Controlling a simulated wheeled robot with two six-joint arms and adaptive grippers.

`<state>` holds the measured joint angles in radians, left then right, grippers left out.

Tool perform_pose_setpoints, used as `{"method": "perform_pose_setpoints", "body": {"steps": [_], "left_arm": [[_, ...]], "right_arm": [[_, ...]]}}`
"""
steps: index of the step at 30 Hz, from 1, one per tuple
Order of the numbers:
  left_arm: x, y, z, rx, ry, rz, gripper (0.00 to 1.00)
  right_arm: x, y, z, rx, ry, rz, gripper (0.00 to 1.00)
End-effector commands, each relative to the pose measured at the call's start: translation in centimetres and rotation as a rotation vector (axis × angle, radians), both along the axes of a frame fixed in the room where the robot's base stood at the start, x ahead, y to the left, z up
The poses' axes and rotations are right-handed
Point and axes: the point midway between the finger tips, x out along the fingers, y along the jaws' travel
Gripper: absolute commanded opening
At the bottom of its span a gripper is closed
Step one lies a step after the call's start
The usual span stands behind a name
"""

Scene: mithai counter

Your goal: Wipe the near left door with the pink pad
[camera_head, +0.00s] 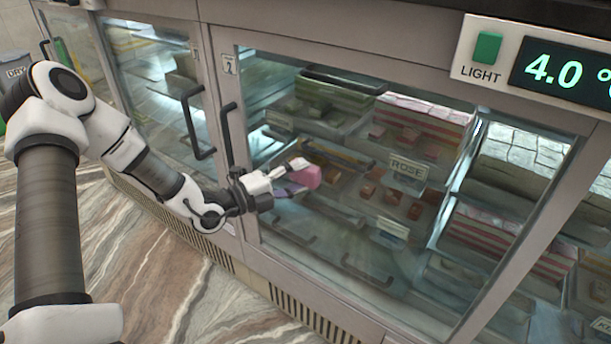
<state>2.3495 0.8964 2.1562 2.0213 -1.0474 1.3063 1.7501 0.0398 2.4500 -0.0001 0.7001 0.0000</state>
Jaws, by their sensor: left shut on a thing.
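My left gripper (291,174) is shut on the pink pad (309,176), a small rose-coloured block at its fingertips. The pad is in front of the left part of a large glass door (345,225) with a "2" label at its upper left corner. The pad is at or very close to the glass; I cannot tell whether it touches. Part of the pad is hidden by the fingers. The door looks closed, with hazy patches on its glass. My right gripper is not in view.
Black bar handles (229,140) and (192,122) stand out from the door frames, close to my left wrist. Trays of sweets and a "ROSE" card (408,168) are behind the glass. A green light switch (487,48) and a "4.0" display (565,72) are at upper right. Marbled floor (150,265) lies below.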

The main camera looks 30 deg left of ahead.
Motion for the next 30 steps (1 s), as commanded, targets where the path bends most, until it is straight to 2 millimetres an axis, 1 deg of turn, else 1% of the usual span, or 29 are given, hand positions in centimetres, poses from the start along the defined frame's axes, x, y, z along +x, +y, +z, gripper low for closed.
{"method": "perform_pose_setpoints", "body": {"steps": [1, 3, 6, 12, 14, 17, 25, 27, 30], "left_arm": [[0.1, 0.6, 0.3, 0.0, -0.002, 0.004, 0.23], [0.1, 1.0, 0.2, 0.0, -0.001, 0.003, 0.23], [0.1, 1.1, 0.2, 0.001, 0.0, 0.001, 0.23], [0.0, 1.1, 1.9, 0.001, -0.003, 0.001, 0.23], [0.0, 1.1, 2.1, 0.001, -0.003, 0.001, 0.23], [0.0, 0.7, 1.7, 0.001, -0.002, -0.001, 0.23], [0.0, -2.2, 1.4, 0.003, -0.003, -0.003, 0.23], [0.0, -2.7, 1.5, 0.002, -0.002, -0.002, 0.23], [0.0, -3.0, 1.7, 0.003, -0.001, 0.0, 0.23]], "right_arm": [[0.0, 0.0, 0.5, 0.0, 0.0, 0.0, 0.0], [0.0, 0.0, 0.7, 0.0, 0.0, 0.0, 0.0], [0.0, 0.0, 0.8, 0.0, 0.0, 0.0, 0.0], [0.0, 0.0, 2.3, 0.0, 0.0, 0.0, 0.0], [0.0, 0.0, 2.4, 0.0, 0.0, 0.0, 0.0], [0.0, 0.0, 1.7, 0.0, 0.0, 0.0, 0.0], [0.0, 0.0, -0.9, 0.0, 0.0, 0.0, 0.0], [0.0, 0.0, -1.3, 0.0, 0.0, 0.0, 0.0], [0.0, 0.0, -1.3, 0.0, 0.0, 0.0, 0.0]]}}
